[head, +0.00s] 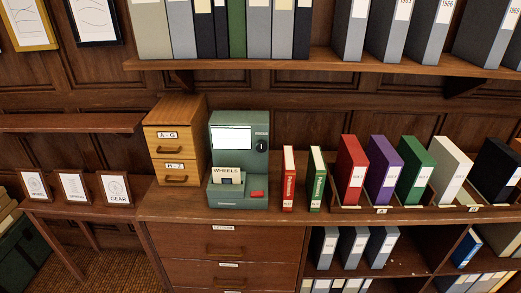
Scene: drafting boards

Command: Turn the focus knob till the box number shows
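A green reader machine (226,200) stands on the wooden cabinet, left of the middle in the head view. Its screen (231,138) looks white and blank, with no number that I can make out. The dark round knob (262,145) is on the front, to the right of the screen. A card marked WHEELS (227,175) stands at the front of the machine, below the screen. A red button or block (257,194) is at its lower right. My gripper is not in this view.
A two-drawer wooden card box (175,140) stands close on the machine's left. A thin red book (288,180) and a thin green book (316,180) stand to its right, then several coloured binders. A binder shelf (300,62) runs above. The cabinet (222,240) has drawers below.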

